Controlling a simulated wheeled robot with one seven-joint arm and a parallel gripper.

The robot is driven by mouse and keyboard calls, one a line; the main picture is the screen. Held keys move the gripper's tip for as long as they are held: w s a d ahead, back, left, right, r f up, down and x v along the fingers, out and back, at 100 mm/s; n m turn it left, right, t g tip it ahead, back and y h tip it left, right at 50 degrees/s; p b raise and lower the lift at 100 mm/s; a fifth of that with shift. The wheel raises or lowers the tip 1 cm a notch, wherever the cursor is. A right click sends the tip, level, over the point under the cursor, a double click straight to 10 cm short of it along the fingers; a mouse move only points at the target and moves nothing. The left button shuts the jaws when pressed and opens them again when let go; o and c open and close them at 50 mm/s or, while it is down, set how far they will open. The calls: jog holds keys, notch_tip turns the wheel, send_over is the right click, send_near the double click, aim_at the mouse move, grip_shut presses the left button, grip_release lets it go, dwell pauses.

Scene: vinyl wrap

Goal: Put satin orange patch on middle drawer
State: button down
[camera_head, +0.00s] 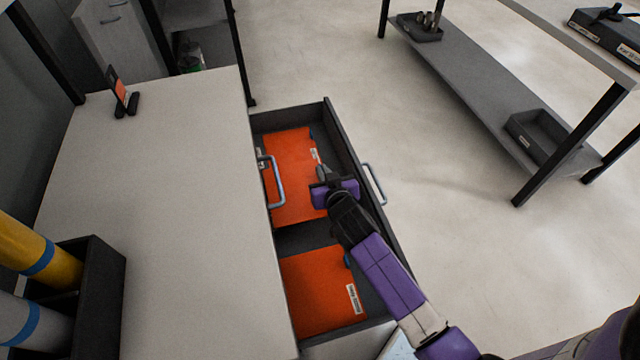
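An open dark drawer (340,130) extends out from under the right side of the pale worktop (190,200). It has two compartments. One flat orange patch (290,190) lies in the far compartment and another orange patch (318,285) lies in the near compartment. Each bears a small white label, too small to read. I cannot tell from this view which one is satin. My gripper (320,178) is over the right part of the far patch, pointing left. Its fingertips are small and partly hidden, so I cannot tell whether it is open or touching the patch.
A metal handle (272,182) stands out at the worktop's edge, left of my gripper. The drawer's front handle (374,184) is to the right. A card stand (122,97) and a dark box of rolls (95,290) are on the worktop. A shelf table (470,80) stands at upper right; floor between is clear.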

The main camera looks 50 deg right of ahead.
notch_tip(320, 180, down, 4)
jog(key=shift+r+b, duration=0.1)
jog(key=shift+b, duration=0.35)
jog(key=shift+w+a+f, duration=0.25)
jog(key=shift+a+f, duration=0.1)
jog(key=c, duration=1.6)
grip_release()
jog(key=shift+s, duration=0.15)
jog(key=v, duration=1.2)
